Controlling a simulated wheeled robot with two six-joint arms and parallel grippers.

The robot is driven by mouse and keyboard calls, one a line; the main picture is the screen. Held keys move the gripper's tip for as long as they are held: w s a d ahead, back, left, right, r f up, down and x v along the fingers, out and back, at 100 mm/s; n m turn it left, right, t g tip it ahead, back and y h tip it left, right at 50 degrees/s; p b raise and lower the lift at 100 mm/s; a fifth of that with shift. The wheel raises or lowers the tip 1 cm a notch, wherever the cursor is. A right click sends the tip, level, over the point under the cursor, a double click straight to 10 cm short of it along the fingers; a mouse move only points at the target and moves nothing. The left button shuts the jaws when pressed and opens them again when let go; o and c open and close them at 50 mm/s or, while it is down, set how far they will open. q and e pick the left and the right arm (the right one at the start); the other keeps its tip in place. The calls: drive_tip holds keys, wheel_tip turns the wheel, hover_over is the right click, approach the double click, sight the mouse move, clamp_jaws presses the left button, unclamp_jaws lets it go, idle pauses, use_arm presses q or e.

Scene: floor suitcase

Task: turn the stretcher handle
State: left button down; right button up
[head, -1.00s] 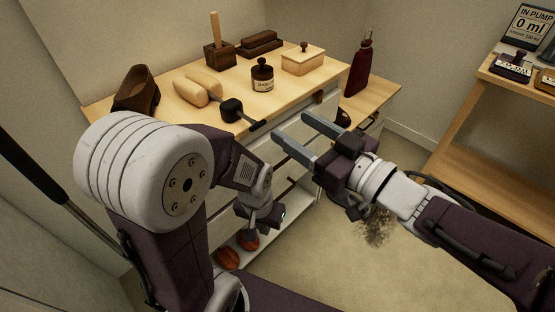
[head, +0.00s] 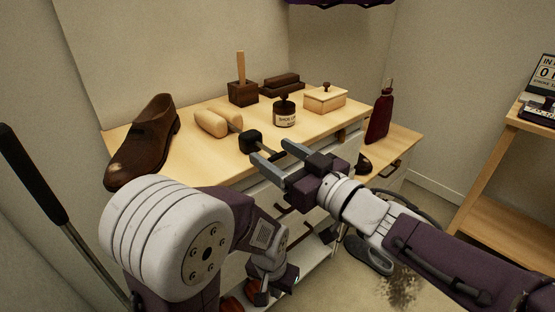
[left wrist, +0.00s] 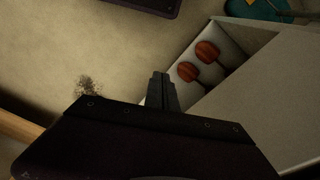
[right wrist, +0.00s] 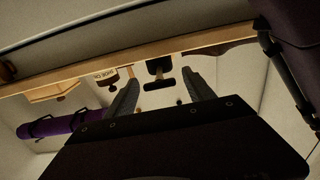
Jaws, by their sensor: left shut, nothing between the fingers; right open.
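The pale wooden shoe stretcher (head: 212,123) lies on the wooden tabletop. Its black handle (head: 250,141) points toward the table's front edge, with a thin dark bar at its end. My right gripper (head: 272,155) is open and empty, its fingers close to the handle at the table's front edge. In the right wrist view, the handle (right wrist: 160,68) shows beyond and between the spread fingers (right wrist: 163,90); I see no contact. My left gripper (head: 264,294) is low in front of the cabinet, shut and empty; its closed fingers show in the left wrist view (left wrist: 160,82).
A brown shoe (head: 145,145) stands left of the stretcher. Behind and right are a dark jar (head: 284,112), a brush holder (head: 243,93), a lidded box (head: 326,100) and a red bottle (head: 380,117). Reddish-brown ovals (left wrist: 206,51) lie in a low white compartment.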

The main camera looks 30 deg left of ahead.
drive_tip(key=shift+c, duration=0.3)
clamp_jaws()
drive_tip(key=n, duration=0.4)
drive_tip(key=shift+n+b, duration=0.3)
drive_tip(key=shift+b, duration=0.1)
drive_tip(key=n+b, duration=0.1)
drive_tip(key=n, duration=0.2)
drive_tip(key=shift+s+f+n, duration=0.1)
drive_tip(key=shift+f+n, duration=0.05)
drive_tip(key=shift+n, duration=0.25)
drive_tip(key=n+b, duration=0.2)
drive_tip(key=n, duration=0.3)
drive_tip(key=shift+n+b, duration=0.9)
drive_tip(key=shift+n, duration=1.5)
